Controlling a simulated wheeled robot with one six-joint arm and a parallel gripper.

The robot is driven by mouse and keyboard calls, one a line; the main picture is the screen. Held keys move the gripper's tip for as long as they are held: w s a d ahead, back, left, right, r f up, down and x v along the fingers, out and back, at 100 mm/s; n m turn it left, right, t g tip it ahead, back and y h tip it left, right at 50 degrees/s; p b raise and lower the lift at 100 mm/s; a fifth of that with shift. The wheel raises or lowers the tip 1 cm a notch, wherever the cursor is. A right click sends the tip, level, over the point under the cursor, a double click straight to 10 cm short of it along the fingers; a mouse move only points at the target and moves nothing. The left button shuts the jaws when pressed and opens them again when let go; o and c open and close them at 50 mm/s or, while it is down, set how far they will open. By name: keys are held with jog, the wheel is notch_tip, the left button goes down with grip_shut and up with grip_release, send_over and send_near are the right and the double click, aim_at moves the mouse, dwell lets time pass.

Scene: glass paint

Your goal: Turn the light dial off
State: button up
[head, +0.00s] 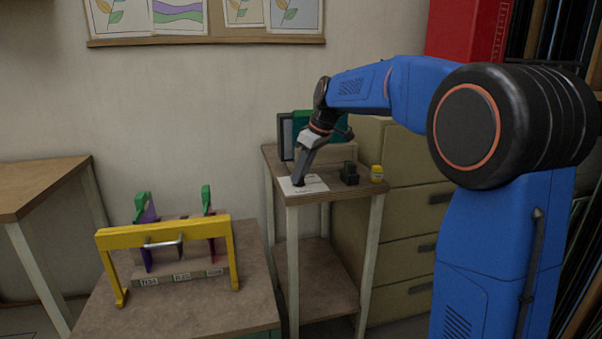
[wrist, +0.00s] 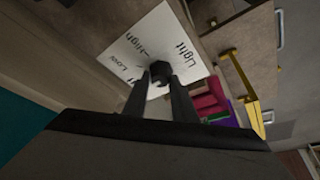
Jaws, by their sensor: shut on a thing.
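The light dial (wrist: 160,70) is a small black knob on a white card (wrist: 148,35) printed with "Light", "High" and "Low" in the wrist view. In the head view the white card (head: 313,184) lies on top of a small side table. My gripper (wrist: 162,78) is shut on the dial, one finger on each side of it. In the head view my gripper (head: 299,183) points down at the card and hides most of the dial. Which marking the dial points to cannot be told.
A black object (head: 349,173) and a small yellow jar (head: 377,173) stand right of the card on the side table (head: 340,189). A yellow frame (head: 166,236) with a metal handle stands on the lower table (head: 90,318) at left. Beige drawers (head: 420,215) are behind.

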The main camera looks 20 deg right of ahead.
dwell(0.3)
jog(key=o, duration=1)
jog(key=shift+o, duration=0.2)
jog(key=shift+r, duration=0.1)
jog(key=v, duration=1.7)
jog(key=shift+r, duration=0.1)
